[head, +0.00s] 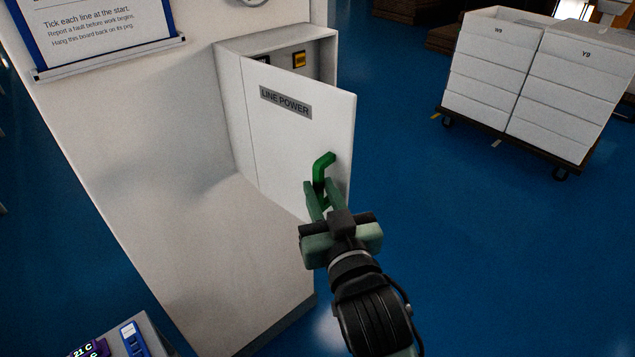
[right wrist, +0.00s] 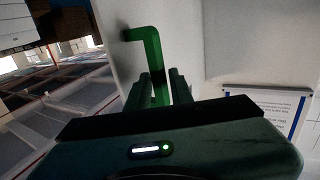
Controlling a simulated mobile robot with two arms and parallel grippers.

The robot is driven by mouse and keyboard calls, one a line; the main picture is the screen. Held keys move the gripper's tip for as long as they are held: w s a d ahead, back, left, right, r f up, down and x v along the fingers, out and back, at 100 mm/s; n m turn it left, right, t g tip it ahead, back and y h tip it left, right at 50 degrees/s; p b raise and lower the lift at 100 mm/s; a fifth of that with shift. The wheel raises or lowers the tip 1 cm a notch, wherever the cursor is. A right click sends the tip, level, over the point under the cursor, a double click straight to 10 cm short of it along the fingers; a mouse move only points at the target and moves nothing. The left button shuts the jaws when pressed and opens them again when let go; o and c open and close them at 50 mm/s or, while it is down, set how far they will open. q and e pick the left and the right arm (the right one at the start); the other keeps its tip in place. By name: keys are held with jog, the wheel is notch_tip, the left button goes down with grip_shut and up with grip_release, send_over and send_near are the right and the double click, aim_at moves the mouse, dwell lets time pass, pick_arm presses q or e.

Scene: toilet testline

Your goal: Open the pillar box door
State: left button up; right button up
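The pillar box door (head: 290,130) is white with a "LINE POWER" label (head: 286,102) and stands partly open, swung out from the box (head: 280,45) on the white pillar. A green bent handle (head: 323,168) sits near its free edge; the handle also shows in the right wrist view (right wrist: 154,50). My right gripper (head: 323,190) is at the handle, with its two fingers on either side of the handle's lower part. The fingers look closed on it, and they hide part of it. My left gripper is not in view.
Inside the box, a yellow-framed part (head: 299,60) shows through the gap. A notice board (head: 105,30) hangs on the pillar at left. The blue floor (head: 480,260) right of the door is clear.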

jog(key=v, duration=0.5)
jog(key=shift+s, duration=0.35)
